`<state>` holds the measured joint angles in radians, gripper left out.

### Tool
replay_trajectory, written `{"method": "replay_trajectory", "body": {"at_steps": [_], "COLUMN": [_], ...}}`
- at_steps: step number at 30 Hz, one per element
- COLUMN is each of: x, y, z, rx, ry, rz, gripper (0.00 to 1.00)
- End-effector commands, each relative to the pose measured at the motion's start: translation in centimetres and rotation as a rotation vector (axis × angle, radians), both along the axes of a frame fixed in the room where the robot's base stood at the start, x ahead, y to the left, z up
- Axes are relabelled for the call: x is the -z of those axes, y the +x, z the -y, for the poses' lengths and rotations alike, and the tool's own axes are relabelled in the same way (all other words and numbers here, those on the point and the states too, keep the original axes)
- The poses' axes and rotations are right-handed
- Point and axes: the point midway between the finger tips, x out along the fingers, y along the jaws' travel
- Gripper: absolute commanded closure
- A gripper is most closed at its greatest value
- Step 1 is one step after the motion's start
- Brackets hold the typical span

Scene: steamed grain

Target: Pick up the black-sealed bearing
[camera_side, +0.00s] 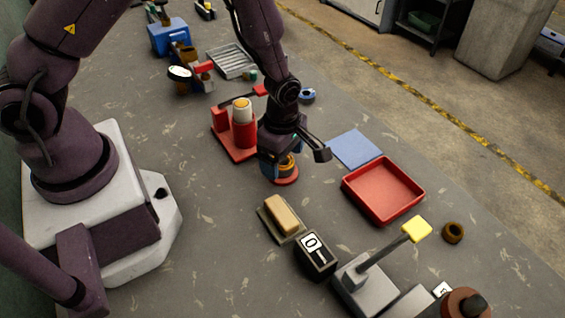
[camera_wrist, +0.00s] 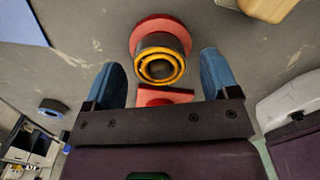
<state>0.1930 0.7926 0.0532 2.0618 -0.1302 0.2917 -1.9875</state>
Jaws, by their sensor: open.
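A dark ring-shaped part with yellow-orange rings (camera_wrist: 160,62) sits on a round red base (camera_wrist: 150,25). I cannot tell for sure that it is the black-sealed bearing. In the side view the orange part (camera_side: 287,161) is mostly hidden by my gripper, above the red base (camera_side: 286,180). My gripper (camera_side: 282,164) is open over it. In the wrist view my gripper (camera_wrist: 162,75) has its blue fingers to either side of the ring, with visible gaps. Another ring, brownish with a dark hole (camera_side: 452,232), lies alone at the right.
A red fixture with a red-and-white cylinder (camera_side: 243,125) stands close left of my gripper. A red tray (camera_side: 383,190), a blue mat (camera_side: 355,149) and a blue ring (camera_side: 307,95) lie right. A tan block (camera_side: 282,213) and a black box marked 0 (camera_side: 315,256) are in front.

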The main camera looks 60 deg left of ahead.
Motion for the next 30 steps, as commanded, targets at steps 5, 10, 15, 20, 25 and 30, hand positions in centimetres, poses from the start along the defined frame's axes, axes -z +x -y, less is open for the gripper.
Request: {"method": "replay_trajectory", "body": {"at_steps": [5, 10, 15, 20, 25, 30], "x": [1.0, 0.9, 0.9, 0.9, 0.8, -0.1], "y": [0.0, 0.0, 0.0, 0.0, 0.1, 0.1], "z": [0.0, 0.0, 0.0, 0.0, 0.0, 0.0], "rx": [0.001, 0.001, 0.001, 0.001, 0.001, 0.001], "ry": [-0.001, -0.001, -0.001, -0.001, -0.001, 0.000], "rz": [0.002, 0.002, 0.002, 0.003, 0.003, 0.004], "gripper": [0.19, 0.19, 0.58, 0.81, 0.81, 0.81]}}
